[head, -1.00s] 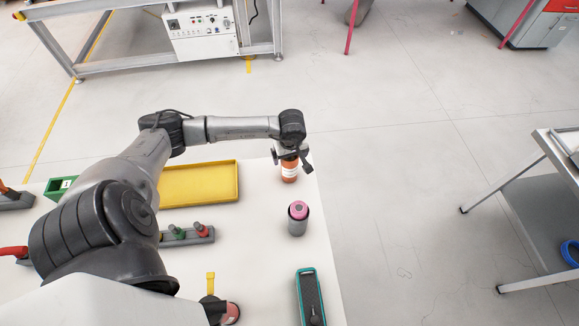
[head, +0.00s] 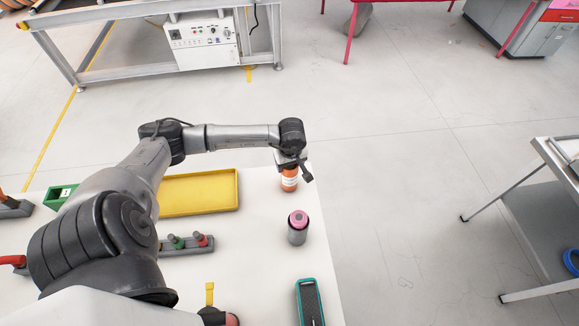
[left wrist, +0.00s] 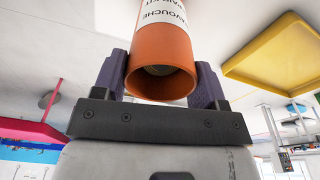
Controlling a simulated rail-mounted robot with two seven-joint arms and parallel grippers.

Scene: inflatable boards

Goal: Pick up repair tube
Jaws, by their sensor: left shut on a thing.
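The repair tube (head: 289,183) is an orange cylinder with a white printed label, at the far right corner of the white table in the head view. My left gripper (head: 290,168) is over its top and shut on it. In the left wrist view the tube (left wrist: 160,75) sits between the two dark fingers, its open orange end facing the gripper's palm. The head view does not clearly show whether its base touches the table. My right gripper is not in view.
A pink-topped grey cup (head: 298,228) stands nearer on the table (head: 265,265). A yellow tray (head: 198,194) lies left of the tube. A teal-edged tool (head: 310,302) lies at the front right. The table's right edge is close to the tube.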

